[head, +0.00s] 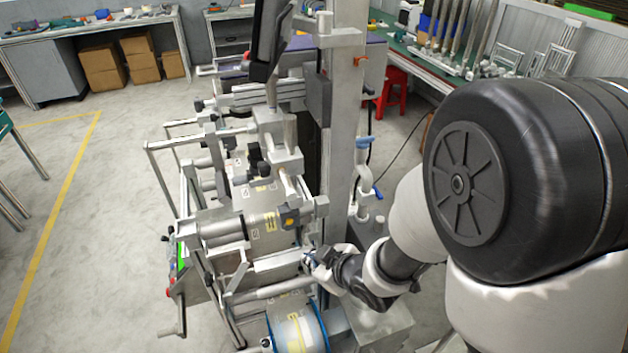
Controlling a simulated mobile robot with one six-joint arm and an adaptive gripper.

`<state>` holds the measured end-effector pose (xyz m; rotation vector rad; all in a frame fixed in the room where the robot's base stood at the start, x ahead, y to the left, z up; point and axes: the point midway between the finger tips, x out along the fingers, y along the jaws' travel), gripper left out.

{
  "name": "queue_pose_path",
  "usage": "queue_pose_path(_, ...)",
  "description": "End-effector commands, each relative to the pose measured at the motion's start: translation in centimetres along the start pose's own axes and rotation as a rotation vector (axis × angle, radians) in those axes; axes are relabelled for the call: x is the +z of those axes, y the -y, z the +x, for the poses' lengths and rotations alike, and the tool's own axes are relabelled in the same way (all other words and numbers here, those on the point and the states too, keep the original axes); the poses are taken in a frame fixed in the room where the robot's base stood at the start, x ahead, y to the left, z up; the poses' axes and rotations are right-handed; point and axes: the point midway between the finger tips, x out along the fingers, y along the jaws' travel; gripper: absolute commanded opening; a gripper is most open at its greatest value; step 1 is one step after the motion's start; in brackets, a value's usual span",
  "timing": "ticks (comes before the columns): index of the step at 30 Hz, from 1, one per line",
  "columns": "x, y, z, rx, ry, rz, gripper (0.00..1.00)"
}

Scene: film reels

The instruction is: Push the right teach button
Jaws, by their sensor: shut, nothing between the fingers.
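The film reel machine (250,262) stands in the middle of the head view, a grey metal frame with rollers and pale film with yellow labels. My arm comes in from the right, and my gripper (308,262) is at the machine's right side, close to a roller bar. Its fingers look closed with nothing held; whether they touch the machine I cannot tell. The right teach button cannot be made out; it is too small or hidden behind my gripper and the frame. A small dark box with an orange part (289,216) sits above and left of my gripper.
A blue-rimmed reel (297,333) is below my gripper. A tall metal column (343,130) rises behind it. A panel with green (181,256) and red parts is on the machine's left. Blue-handled fittings (363,142) hang right of the column. Open floor lies left.

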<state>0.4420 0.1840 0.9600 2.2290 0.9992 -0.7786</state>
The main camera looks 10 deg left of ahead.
Motion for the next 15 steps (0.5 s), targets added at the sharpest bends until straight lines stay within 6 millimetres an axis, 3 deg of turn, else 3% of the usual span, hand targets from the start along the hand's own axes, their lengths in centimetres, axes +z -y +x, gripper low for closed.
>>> queue_pose_path(5, 0.0, 1.6, 1.3, -0.040, -0.037, -0.022, 0.00)
queue_pose_path(15, -0.1, 1.7, 1.4, -0.042, -0.042, -0.023, 0.00)
